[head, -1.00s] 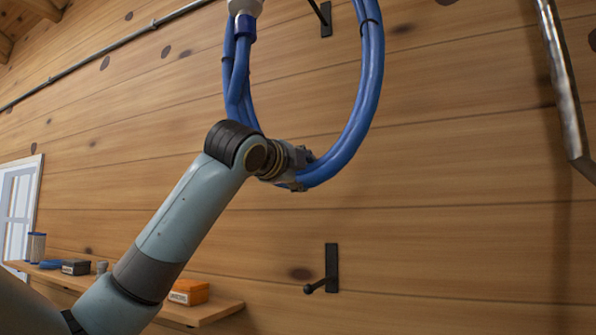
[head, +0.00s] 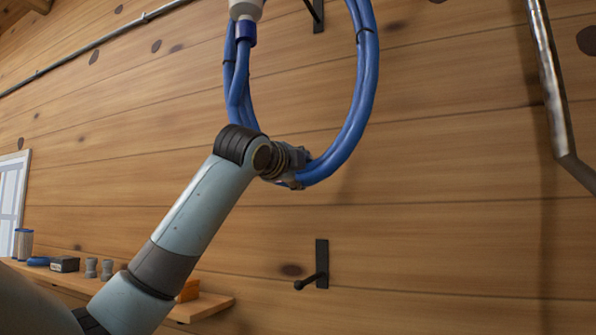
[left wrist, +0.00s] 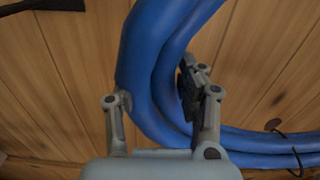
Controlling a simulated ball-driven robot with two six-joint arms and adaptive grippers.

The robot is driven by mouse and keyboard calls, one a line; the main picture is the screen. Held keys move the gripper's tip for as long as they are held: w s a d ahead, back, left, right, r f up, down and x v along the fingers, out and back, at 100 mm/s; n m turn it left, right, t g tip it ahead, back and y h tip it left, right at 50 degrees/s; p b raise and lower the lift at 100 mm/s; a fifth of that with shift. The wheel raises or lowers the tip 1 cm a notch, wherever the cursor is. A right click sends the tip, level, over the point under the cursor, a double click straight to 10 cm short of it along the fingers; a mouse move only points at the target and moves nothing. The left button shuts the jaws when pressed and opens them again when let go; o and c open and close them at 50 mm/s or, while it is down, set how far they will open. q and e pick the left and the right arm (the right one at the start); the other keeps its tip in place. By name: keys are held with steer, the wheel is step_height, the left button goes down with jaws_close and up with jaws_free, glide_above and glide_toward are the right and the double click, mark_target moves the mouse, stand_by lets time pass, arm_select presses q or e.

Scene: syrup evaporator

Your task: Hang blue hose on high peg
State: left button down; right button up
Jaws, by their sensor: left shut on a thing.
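The blue hose (head: 366,90) is a coiled loop tied with dark bands, hanging upright in front of the wooden wall. A white fitting (head: 245,10) with a blue collar is at its upper left; the loop's top is cut off. My left gripper (head: 297,170) is shut on the loop's bottom; the left wrist view shows the hose (left wrist: 150,60) between its fingers (left wrist: 155,95). The black high peg (head: 318,14) is partly visible at the top edge, behind the loop's opening in the picture. I cannot tell whether the hose touches it. My right gripper is not in view.
A black low peg (head: 320,264) is on the wall below the loop. A grey metal pipe (head: 550,90) runs down at the right. A wooden shelf (head: 205,306) with small items is at lower left, partly behind my left arm. The wall between loop and pipe is clear.

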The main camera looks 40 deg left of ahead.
arm_select(q)
steer(key=x, duration=1.3)
steer(key=shift+r, duration=0.15)
stand_by(0.6)
steer(key=shift+w, duration=0.15)
stand_by(0.4)
steer(key=f, duration=0.1)
steer(key=w+f, duration=0.1)
steer(key=shift+a+f, duration=0.2)
steer(key=shift+f, duration=0.2)
